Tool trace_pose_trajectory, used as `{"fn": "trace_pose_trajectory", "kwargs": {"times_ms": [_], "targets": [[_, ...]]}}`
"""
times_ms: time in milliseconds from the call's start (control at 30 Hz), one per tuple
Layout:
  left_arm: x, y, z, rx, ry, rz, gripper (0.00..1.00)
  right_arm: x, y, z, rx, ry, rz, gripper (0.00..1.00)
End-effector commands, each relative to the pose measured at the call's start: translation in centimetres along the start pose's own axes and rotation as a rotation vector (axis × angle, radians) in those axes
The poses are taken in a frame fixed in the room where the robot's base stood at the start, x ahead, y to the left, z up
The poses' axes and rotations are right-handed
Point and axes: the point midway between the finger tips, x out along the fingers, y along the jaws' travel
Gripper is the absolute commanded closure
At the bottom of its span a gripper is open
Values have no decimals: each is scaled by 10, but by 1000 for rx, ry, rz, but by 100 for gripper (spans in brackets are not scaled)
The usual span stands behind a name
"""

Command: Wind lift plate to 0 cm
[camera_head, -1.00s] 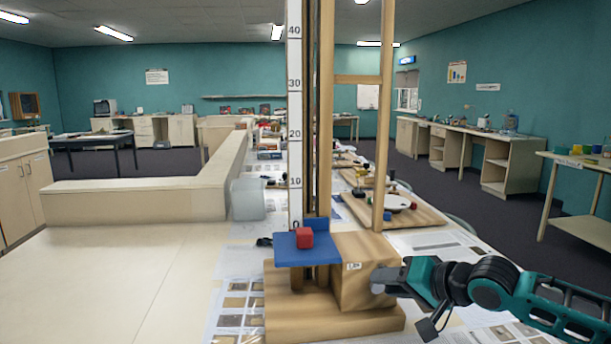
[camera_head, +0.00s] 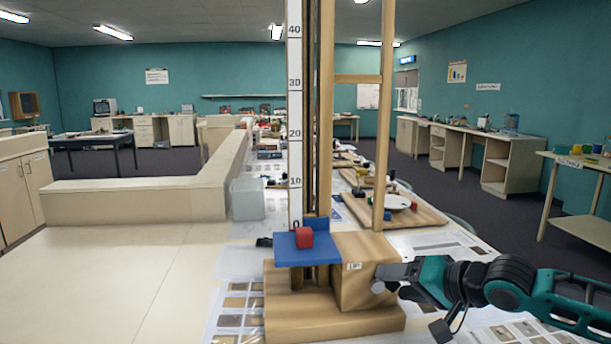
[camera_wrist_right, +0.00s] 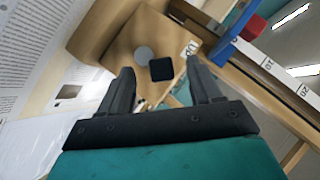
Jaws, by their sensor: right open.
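The blue lift plate (camera_head: 292,254) is low on the wooden lift, just under the 0 mark of the white scale (camera_head: 295,130). A red cube (camera_head: 304,238) rests on the plate. My right gripper (camera_head: 384,272) is at the right side of the wooden box (camera_head: 362,262), beside a round grey knob (camera_head: 377,287). My left gripper is not in view.
The lift stands on a long table with printed sheets (camera_head: 238,312). Behind it are a wooden board with a white plate (camera_head: 393,202) and other small projects. A translucent bin (camera_head: 247,199) stands to the left. Tall wooden posts (camera_head: 383,120) rise above the box.

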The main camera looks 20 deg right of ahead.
Motion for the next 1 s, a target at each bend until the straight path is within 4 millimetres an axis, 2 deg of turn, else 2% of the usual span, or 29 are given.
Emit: {"fn": "trace_pose_trajectory", "kwargs": {"times_ms": [800, 1000], "targets": [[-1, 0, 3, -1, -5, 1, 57, -52, -2, 1, 3, -2, -5, 36], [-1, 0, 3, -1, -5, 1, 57, -59, -2, 1, -2, -4, -3, 36]]}}
